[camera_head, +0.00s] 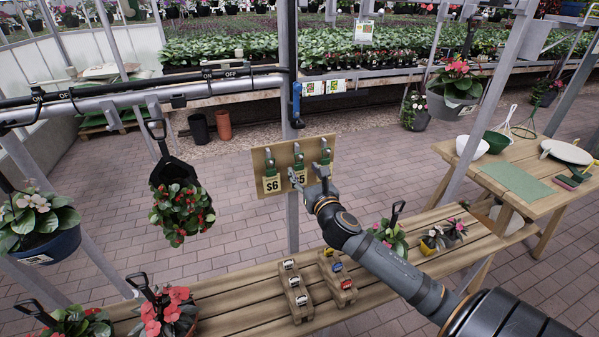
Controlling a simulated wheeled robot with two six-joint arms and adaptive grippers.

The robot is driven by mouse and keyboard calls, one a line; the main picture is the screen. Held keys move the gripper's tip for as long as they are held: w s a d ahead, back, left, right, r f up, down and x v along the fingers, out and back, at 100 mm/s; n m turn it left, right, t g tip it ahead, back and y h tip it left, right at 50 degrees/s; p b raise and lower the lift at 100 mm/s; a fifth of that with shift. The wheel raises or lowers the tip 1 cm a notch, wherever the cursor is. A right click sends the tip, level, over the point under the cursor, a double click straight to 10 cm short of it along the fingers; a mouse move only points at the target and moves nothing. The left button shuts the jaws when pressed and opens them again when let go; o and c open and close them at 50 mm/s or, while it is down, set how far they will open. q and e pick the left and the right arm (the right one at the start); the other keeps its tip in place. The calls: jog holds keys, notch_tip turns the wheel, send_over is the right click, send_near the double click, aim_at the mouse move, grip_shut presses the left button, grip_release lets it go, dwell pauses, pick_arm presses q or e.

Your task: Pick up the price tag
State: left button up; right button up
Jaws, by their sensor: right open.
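Price tags hang on an upright wooden board in the middle of the view. The left tag (271,184) reads $6 and the middle tag (299,176) reads $5. A third tag (326,158) hangs at the right, with its lower part hidden behind my gripper. Each has a green upper part. My right gripper (308,180) is open in front of the board, at the middle and right tags. I cannot tell whether it touches either tag. My left gripper is not in view.
The wooden board (240,172) stands beyond a slatted bench (240,290). Wooden blocks (297,290) and potted flowers (388,236) stand on the bench. A hanging flower basket (181,205) is at left, and a side table (475,168) is at right. A vertical post runs behind the board.

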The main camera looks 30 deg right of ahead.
aim_at(299, 165)
jog(key=x, duration=0.3)
jog(key=shift+d+p, duration=0.1)
jog(key=shift+p, duration=0.25)
jog(key=shift+w+f, duration=0.25)
jog(key=shift+w, duration=0.25)
jog(key=shift+s+r, duration=0.1)
jog(key=shift+s, duration=0.1)
jog(key=shift+c, duration=1.9)
jog(key=c, duration=0.6)
